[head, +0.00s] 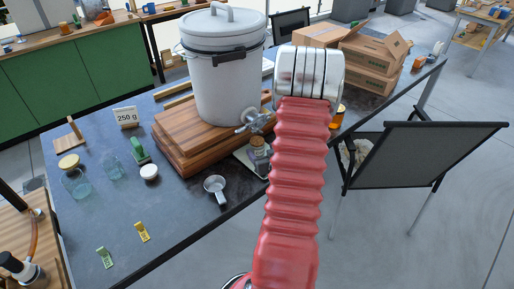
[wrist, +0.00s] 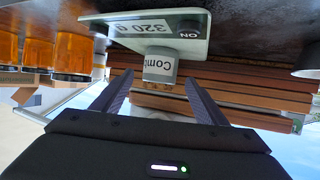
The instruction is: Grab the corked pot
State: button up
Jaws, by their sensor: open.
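The corked pot (head: 258,146) is a small glass jar with a brown cork, standing on a pale scale (head: 244,160) below the white tank's tap. In the upside-down wrist view the pot (wrist: 158,64) carries a label starting "Comb" and stands on the scale (wrist: 140,33), which reads 320 g. My gripper (wrist: 157,86) is open, with one finger on each side of the pot's line in that view. I cannot tell whether the fingertips reach around it. In the head view my red arm and silver wrist hide the gripper.
A white tank (head: 223,90) with a tap stands on stacked wooden boards (head: 185,135). Several amber jars (wrist: 76,55) stand beside the scale. A metal cup (head: 215,187) lies near the table's front edge. Cardboard boxes (head: 365,62) and a chair (head: 415,155) are at the right.

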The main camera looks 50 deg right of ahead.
jog(key=shift+w+d+f, duration=0.15)
jog(key=shift+w, duration=0.15)
jog(key=shift+x, duration=2.65)
jog(key=c, duration=1.5)
